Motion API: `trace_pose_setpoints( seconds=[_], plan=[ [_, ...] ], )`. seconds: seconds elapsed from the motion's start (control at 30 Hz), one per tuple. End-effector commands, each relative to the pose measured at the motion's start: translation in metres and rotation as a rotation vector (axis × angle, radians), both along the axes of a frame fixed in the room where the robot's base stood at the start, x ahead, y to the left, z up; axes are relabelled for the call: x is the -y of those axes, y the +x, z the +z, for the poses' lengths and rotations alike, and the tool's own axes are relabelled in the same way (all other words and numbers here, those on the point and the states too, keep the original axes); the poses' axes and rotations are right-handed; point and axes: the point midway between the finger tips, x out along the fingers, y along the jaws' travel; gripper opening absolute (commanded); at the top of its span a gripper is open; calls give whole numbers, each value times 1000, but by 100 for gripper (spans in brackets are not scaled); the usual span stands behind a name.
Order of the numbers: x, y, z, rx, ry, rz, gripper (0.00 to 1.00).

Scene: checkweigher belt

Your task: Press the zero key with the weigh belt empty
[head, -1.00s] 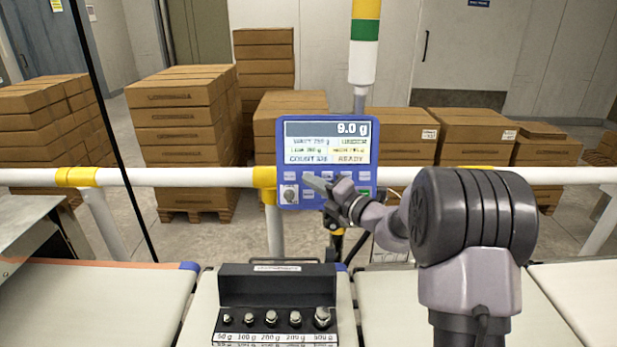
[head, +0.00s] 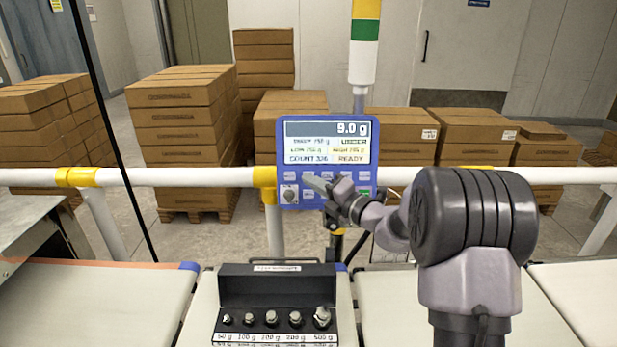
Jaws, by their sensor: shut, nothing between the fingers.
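The blue weigh terminal (head: 283,150) is mounted at the white rail. Its display (head: 326,142) reads 9.0 g at the top, with COUNT 326 and READY at the bottom. Rows of keys (head: 290,177) lie below the display; their labels are too small to read. My gripper (head: 310,180) is shut and empty, its tips at or just in front of the upper key row. It hides some keys, and I cannot tell whether it touches one. The weigh belt (head: 202,310) carries a black case (head: 276,286) holding several metal weights, marked 50 g to 500 g.
A white rail (head: 180,177) with yellow joints runs across behind the belts. The left belt (head: 90,300) and right belt (head: 580,300) look bare. A stack light (head: 363,50) stands above the terminal. Stacks of cartons (head: 176,140) stand on pallets behind the rail.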

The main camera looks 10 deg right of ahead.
Motion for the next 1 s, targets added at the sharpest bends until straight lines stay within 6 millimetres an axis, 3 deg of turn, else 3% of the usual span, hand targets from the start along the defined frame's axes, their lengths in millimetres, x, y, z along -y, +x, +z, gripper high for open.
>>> trace_pose_setpoints(
  seconds=[1.0],
  plan=[
    [2,10,-3,0,0,0,0]
  ],
)
